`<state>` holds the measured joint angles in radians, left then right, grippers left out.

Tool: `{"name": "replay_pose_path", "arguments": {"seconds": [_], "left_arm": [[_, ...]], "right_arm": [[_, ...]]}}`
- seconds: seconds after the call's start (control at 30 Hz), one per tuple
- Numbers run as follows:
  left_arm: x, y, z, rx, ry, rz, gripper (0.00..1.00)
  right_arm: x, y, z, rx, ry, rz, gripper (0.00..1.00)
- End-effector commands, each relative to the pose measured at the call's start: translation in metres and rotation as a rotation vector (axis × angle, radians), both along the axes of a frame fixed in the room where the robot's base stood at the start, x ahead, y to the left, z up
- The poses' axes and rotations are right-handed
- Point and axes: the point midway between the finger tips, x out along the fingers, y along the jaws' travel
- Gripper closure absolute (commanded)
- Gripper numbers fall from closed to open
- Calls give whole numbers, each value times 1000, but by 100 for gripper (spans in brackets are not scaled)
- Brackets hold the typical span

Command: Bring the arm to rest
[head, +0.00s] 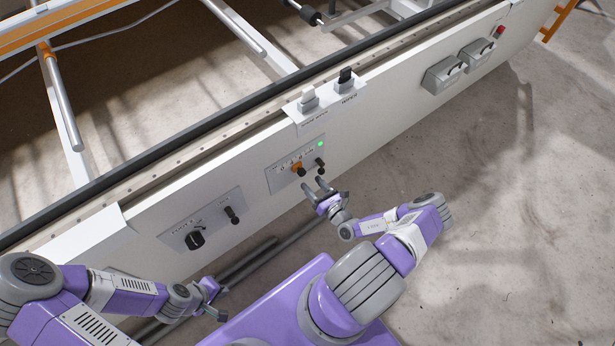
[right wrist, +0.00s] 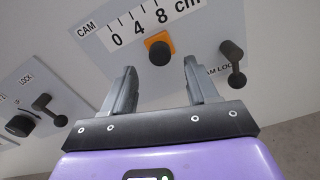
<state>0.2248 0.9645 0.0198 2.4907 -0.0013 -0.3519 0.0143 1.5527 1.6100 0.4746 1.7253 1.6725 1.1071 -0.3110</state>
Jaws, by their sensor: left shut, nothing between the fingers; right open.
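My right gripper (head: 314,188) is open and empty in front of the cam panel (head: 273,180). In the right wrist view its two fingers (right wrist: 160,68) stand apart, with the orange cam pointer and its black knob (right wrist: 159,52) seen between and beyond them. The knob sits near the 8 on the 0-4-8 cm scale; I cannot tell whether a finger touches the panel. The cam lock lever (right wrist: 233,65) is just right of the fingers. My left gripper (head: 221,300) is shut and empty, low at the left, apart from the machine's front.
A second panel (head: 196,223) with a black knob and a lock lever is left of the cam panel. A green light (head: 320,144) is lit. Two switches (head: 326,92) stand on the top edge, and grey boxes (head: 461,64) are further right. Bare floor (head: 520,190) lies right.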

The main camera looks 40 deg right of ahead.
Motion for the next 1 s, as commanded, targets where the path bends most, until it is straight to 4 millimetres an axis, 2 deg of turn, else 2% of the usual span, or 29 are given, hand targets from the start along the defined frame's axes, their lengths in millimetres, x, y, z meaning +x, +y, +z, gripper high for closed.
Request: {"name": "replay_pose_path", "arguments": {"seconds": [0.1, 0.23, 0.8, 0.87, 0.93, 0.97, 1.0], "left_arm": [[0, 0, 5, 0, 0, 0, 100], [0, 0, 6, 0, 0, 0, 100], [0, 0, 6, 0, 0, 0, 100], [0, 0, 6, 0, 0, 0, 100], [0, 0, 7, 0, 0, 0, 100], [0, 0, 7, 0, 0, 0, 100], [0, 0, 8, 0, 0, 0, 100]], "right_arm": [[-16, -1, 1, -1, 1, -1, 42], [-23, 0, 1, -1, -1, 1, 42], [-23, 2, 0, -2, -1, 7, 42], [-21, 10, 2, -4, 2, 39, 42], [-15, 30, 7, -14, 6, 124, 42], [-13, 44, 10, -22, 10, 179, 42], [-10, 66, 15, -33, 16, 269, 42]]}}
